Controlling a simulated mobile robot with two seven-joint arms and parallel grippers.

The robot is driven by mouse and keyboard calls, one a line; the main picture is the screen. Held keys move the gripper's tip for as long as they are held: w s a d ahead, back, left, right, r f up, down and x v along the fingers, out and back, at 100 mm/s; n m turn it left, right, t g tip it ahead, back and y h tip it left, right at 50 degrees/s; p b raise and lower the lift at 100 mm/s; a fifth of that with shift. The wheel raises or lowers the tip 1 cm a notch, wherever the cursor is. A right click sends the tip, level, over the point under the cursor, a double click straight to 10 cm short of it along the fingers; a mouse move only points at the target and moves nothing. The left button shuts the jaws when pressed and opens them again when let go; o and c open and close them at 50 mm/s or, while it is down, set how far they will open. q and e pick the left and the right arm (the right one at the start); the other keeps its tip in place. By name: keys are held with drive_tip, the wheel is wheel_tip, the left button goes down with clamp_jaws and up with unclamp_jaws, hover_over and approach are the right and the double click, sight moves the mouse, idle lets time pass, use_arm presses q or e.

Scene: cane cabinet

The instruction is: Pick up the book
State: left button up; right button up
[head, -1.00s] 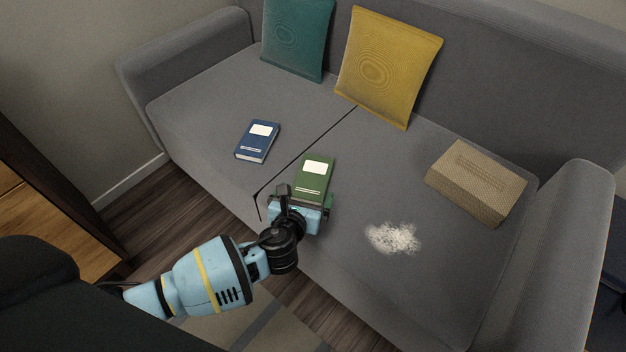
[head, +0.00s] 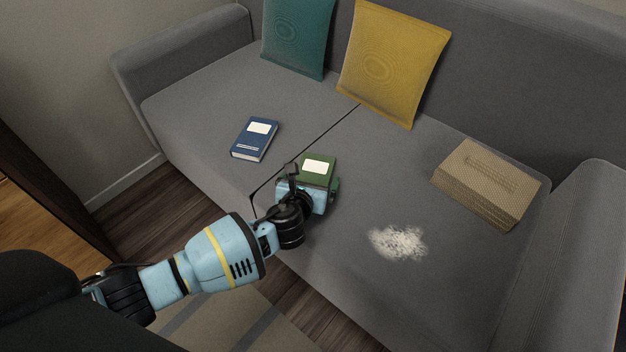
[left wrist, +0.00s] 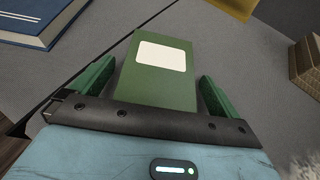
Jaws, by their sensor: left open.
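A green book (head: 319,168) with a white label lies on the grey sofa seat, near its front edge and just right of the seam. My left gripper (head: 318,184) is over its near end and hides that part in the head view. In the left wrist view the green book (left wrist: 157,85) lies between the two green fingers of my open left gripper (left wrist: 155,85), with a gap on each side. A blue book (head: 255,139) with a white label lies to the left on the seat. It also shows in the left wrist view (left wrist: 45,22). My right gripper is not in view.
A woven tan box (head: 487,185) sits at the right of the seat. A white powdery patch (head: 398,243) lies right of my gripper. A teal cushion (head: 297,38) and a yellow cushion (head: 393,62) lean on the backrest. The seat around the books is clear.

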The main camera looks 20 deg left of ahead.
sight(311, 180)
use_arm(q)
drive_tip(key=c, duration=1.1)
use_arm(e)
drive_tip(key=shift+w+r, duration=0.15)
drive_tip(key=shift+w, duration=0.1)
use_arm(q)
drive_tip(key=shift+r, duration=0.1)
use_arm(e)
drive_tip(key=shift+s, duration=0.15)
